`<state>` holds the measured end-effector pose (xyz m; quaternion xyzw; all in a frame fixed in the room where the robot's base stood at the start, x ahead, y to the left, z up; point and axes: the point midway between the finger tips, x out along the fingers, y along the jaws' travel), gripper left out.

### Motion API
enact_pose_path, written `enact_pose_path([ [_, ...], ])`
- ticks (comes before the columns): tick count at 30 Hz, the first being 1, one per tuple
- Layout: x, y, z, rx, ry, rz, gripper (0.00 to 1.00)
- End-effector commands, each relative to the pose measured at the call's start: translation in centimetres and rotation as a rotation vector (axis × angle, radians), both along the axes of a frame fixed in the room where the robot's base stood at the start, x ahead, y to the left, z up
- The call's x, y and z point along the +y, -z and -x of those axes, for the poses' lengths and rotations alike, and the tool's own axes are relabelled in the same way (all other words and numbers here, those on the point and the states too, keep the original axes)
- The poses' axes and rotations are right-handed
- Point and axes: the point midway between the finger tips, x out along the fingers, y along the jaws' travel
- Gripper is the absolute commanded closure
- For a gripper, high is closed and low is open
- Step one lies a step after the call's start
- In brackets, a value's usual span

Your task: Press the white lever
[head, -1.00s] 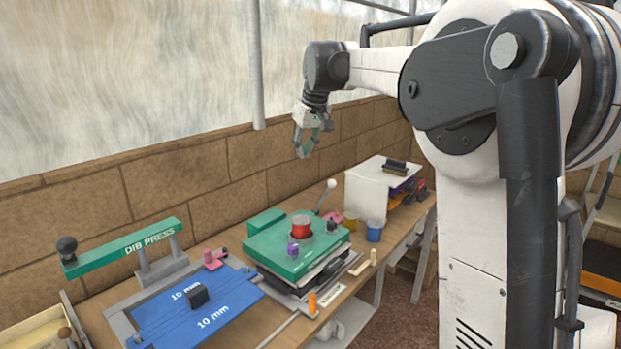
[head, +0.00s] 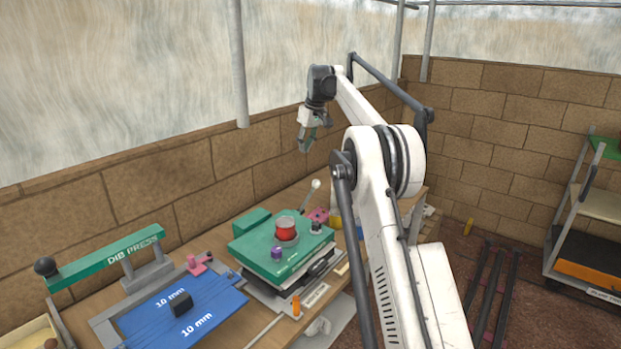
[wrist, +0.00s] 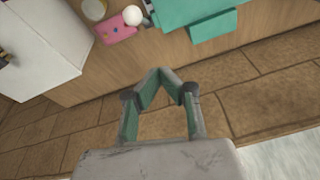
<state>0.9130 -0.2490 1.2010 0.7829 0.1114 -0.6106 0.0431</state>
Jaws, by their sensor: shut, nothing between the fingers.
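The white lever is a thin grey rod topped by a white ball knob (head: 315,184). It leans up and to the right from the back of the green press (head: 265,246) on the bench. In the wrist view the white ball (wrist: 132,16) shows near the top edge, beside the green body. My gripper (head: 303,148) hangs in the air above and behind the lever, close to the brick wall, apart from it. In the wrist view my gripper's fingertips (wrist: 159,73) meet, with nothing between them. The lever's lower end is partly hidden.
A red cylinder (head: 286,229) stands on the press top. A blue plate (head: 215,308) and a green "DIB PRESS" bar (head: 105,258) are at the left. A pink block (head: 319,215) is near the lever. The brick wall (head: 215,165) runs behind the bench. Air above the lever is free.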

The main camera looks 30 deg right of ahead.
Motion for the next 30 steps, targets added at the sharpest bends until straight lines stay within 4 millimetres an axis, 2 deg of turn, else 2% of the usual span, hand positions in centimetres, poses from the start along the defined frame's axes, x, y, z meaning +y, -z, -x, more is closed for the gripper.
enact_pose_path([
  [3,-1.3,1.0,-0.8,0.009,-0.011,-0.008,1.00],
  [10,-2.7,2.5,-1.4,0.022,-0.025,-0.016,1.00],
  [25,-2.9,3.0,-1.6,0.024,-0.028,-0.018,1.00],
  [30,-2.6,4.3,-1.9,0.024,-0.029,-0.018,1.00],
])
